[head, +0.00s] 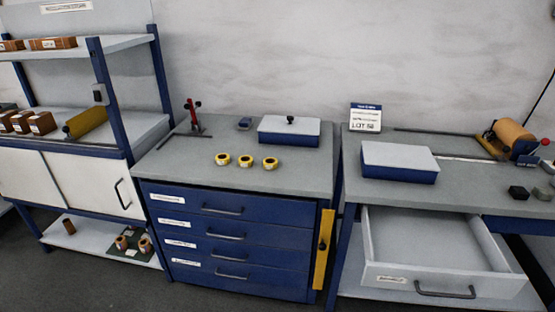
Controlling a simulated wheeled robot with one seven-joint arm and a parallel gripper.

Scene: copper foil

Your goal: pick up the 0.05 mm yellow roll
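Three yellow rolls stand in a row on the grey top of the blue drawer cabinet: a left roll (223,159), a middle roll (246,161) and a right roll (270,163). They look alike, with dark centres, and sit a little apart from each other. Any thickness marks are too small to read, so I cannot tell which is the 0.05 mm one. My gripper is not in view.
Behind the rolls are a lidded blue box (289,132), a small blue block (244,124) and a red-handled tool (194,114). The cabinet top (200,178) is clear in front. An open, empty-looking drawer (420,240) juts out at right.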

